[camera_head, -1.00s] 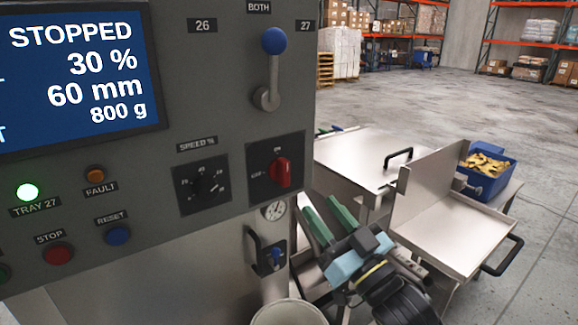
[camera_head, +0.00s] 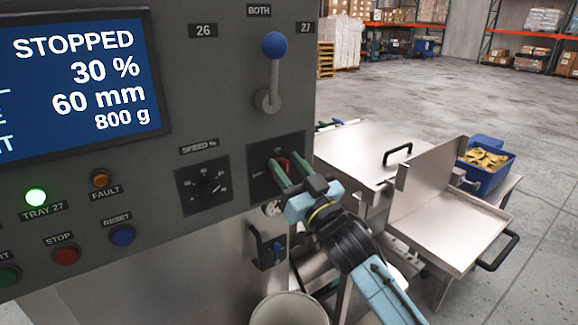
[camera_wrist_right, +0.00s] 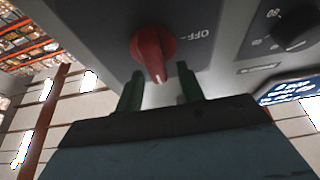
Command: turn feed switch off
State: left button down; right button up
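The red feed switch (camera_head: 284,164) is a rotary knob on a dark plate at the lower right of the grey control panel. In the right wrist view the red knob (camera_wrist_right: 153,53) stands just ahead of the fingertips, with the OFF mark to its right; its pointer is turned away from OFF. My right gripper (camera_head: 283,172) is at the switch, its two green fingers apart. In the wrist view the open fingers (camera_wrist_right: 158,84) sit either side of the knob's near end; I cannot tell whether they touch it. My left gripper is not in view.
The speed dial (camera_head: 205,188) is left of the switch, and a blue-knobbed lever (camera_head: 273,47) is above. A small blue-handled valve (camera_head: 274,248) and a round bin (camera_head: 290,309) are below. Steel trays (camera_head: 455,225) and a blue crate (camera_head: 487,165) stand at right.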

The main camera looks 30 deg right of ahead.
grip_shut()
